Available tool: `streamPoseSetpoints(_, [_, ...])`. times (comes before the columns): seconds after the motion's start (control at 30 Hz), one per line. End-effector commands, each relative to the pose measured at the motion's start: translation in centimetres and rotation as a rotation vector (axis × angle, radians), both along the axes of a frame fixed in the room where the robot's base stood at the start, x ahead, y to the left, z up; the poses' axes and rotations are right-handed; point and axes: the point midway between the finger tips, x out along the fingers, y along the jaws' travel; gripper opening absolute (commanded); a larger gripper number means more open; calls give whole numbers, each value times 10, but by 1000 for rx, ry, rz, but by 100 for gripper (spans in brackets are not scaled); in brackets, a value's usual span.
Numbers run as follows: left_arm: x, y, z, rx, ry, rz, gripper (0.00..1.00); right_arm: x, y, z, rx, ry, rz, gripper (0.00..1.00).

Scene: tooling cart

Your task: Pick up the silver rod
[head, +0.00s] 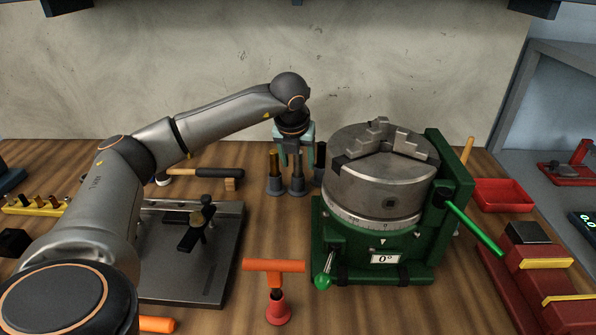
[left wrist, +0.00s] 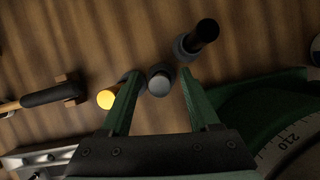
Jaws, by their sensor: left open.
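The silver rod (left wrist: 160,82) stands upright in a dark holder; in the left wrist view I see its round grey top between my fingers. In the head view the silver rod (head: 297,172) shows below my left gripper (head: 295,158), in the middle of a row of three rods. My left gripper, also in the left wrist view (left wrist: 160,76), is open and points down, with one green finger on either side of the rod. Whether a finger touches it I cannot tell. My right gripper is not in view.
A brass rod (head: 273,168) stands just left and a black rod (head: 320,158) just right, both close to my fingers. A green rotary table with a chuck (head: 375,185) stands right. A hammer (head: 205,173) and a grey plate (head: 190,270) lie left.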

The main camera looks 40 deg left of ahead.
Motion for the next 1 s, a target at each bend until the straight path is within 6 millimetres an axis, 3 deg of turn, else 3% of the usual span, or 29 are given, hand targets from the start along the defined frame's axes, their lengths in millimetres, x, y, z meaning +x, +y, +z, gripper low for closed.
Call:
streamPoseSetpoints(0.07, [0,0,0,0,0,0,59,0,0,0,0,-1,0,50])
streamPoseSetpoints(0.6, [0,0,1,-1,0,0,0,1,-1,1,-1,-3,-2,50])
streamPoseSetpoints(1.0, [0,0,1,0,0,0,0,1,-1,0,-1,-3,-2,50])
